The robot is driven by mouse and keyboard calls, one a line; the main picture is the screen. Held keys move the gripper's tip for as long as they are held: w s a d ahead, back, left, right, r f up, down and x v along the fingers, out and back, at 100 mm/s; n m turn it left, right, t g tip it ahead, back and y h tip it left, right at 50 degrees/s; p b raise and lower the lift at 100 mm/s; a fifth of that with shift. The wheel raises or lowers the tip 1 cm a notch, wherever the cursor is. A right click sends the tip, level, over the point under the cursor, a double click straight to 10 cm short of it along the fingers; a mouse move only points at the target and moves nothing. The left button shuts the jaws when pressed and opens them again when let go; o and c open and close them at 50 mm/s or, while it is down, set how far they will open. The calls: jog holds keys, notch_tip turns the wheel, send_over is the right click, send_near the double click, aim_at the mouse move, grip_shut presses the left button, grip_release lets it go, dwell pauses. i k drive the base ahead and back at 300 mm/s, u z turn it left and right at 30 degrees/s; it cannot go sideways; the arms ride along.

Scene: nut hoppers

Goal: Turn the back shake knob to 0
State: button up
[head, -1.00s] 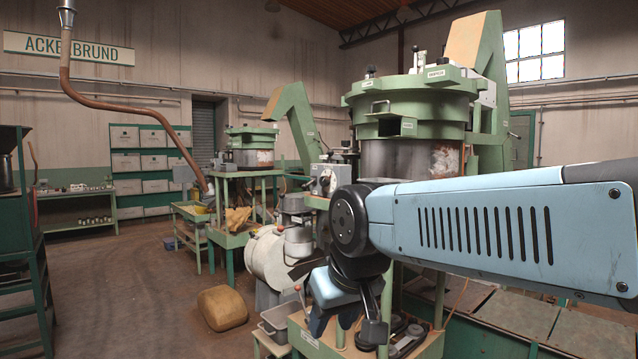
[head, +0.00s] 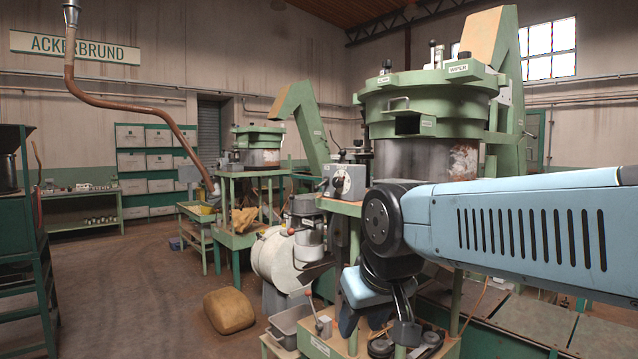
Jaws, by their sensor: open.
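A grey control box with a round, pale-faced dial and dark knob (head: 342,183) stands on the near machine, left of its large green hopper (head: 430,100). I cannot read its markings or setting, nor tell whether it is the back shake knob. A second, smaller hopper machine (head: 256,150) stands farther back; no knob is clear on it. My gripper (head: 378,328) hangs at the end of my blue arm, in front of and below the dial, pointing down. Its dark fingers are apart, and it is clear of the dial.
A white-grey drum (head: 283,258) sits left of my gripper. A tan sack (head: 229,311) lies on the floor, with a grey bin (head: 290,325) beside it. A green rack (head: 20,240) stands at far left. The brown floor between rack and machines is open.

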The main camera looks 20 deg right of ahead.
aim_at(337, 182)
jog(key=i, duration=0.85)
